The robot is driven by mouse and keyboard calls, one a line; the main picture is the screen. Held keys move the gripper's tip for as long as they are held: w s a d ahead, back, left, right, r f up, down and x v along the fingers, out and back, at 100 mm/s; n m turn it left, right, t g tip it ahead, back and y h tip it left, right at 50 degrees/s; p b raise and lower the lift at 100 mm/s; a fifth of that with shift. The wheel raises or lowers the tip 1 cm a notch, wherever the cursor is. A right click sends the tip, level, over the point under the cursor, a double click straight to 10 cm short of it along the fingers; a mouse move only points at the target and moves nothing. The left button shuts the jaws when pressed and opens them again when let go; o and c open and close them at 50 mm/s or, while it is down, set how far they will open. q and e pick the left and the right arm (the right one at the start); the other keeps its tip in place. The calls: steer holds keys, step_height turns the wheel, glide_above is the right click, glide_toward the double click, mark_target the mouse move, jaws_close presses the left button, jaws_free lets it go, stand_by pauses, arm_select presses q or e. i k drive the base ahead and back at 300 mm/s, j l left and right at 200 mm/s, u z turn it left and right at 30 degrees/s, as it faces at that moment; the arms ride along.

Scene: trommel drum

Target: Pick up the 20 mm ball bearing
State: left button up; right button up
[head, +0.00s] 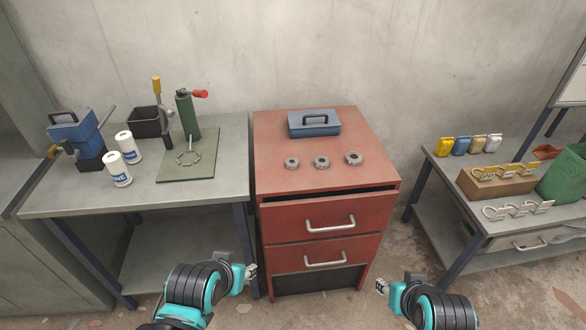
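Three grey metal ring-shaped bearings stand in a row on top of the red drawer cabinet (275,185): the left bearing (285,163), the middle bearing (315,162) and the right bearing (347,158). No size marks are readable, so I cannot tell which is the 20 mm one. My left gripper (251,272) is low in front of the cabinet's left side, well below and apart from the bearings. My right gripper (381,287) is low near the cabinet's right side. Both are small in view, and their finger opening is unclear.
A blue toolbox (314,125) stands behind the bearings. The top drawer (318,218) seems slightly open. The left workbench (60,195) carries a green press (186,115) and white cans (118,170). The right bench (455,195) holds padlocks and a wooden block (490,187). The cabinet top's front is clear.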

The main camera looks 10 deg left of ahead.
mark_target(291, 162)
steer(key=l+u, duration=0.25)
steer(key=l, duration=0.55)
steer(key=l+u, duration=0.25)
steer(key=l, duration=0.6)
